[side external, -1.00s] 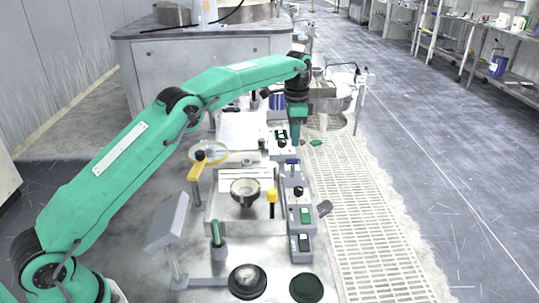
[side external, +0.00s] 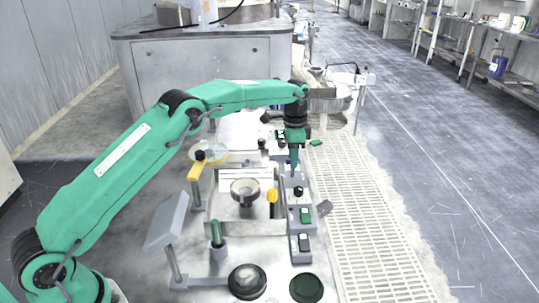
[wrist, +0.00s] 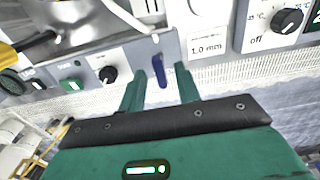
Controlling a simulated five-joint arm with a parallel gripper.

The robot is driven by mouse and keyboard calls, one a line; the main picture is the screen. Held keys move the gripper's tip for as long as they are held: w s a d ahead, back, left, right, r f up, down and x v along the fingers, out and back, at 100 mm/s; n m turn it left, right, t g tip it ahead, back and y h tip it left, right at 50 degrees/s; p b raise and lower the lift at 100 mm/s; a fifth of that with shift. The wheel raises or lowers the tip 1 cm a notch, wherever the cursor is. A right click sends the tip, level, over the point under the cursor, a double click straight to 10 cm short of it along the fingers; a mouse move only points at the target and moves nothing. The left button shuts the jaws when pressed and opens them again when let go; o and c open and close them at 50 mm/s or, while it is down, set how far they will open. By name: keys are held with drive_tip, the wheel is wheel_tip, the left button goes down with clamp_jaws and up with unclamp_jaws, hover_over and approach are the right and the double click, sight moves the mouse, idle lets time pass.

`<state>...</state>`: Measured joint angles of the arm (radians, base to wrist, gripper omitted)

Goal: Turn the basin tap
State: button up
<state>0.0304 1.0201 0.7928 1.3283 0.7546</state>
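A metal basin (side external: 328,98) with a thin curved spout (side external: 343,67) stands at the back right in the side view. I cannot make out a turning handle on it. My gripper (side external: 295,170) points down over the far end of the grey control box. In the wrist view my gripper (wrist: 160,72) is open, with its green fingers spread. A small upright blue lever (wrist: 157,78) shows between the fingertips, apart from both. In the side view my gripper hides this lever.
The control box carries a black knob (side external: 298,191) and a green switch (side external: 305,215). White floor grating (side external: 355,215) lies clear to the right.

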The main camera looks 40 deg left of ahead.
clamp_jaws()
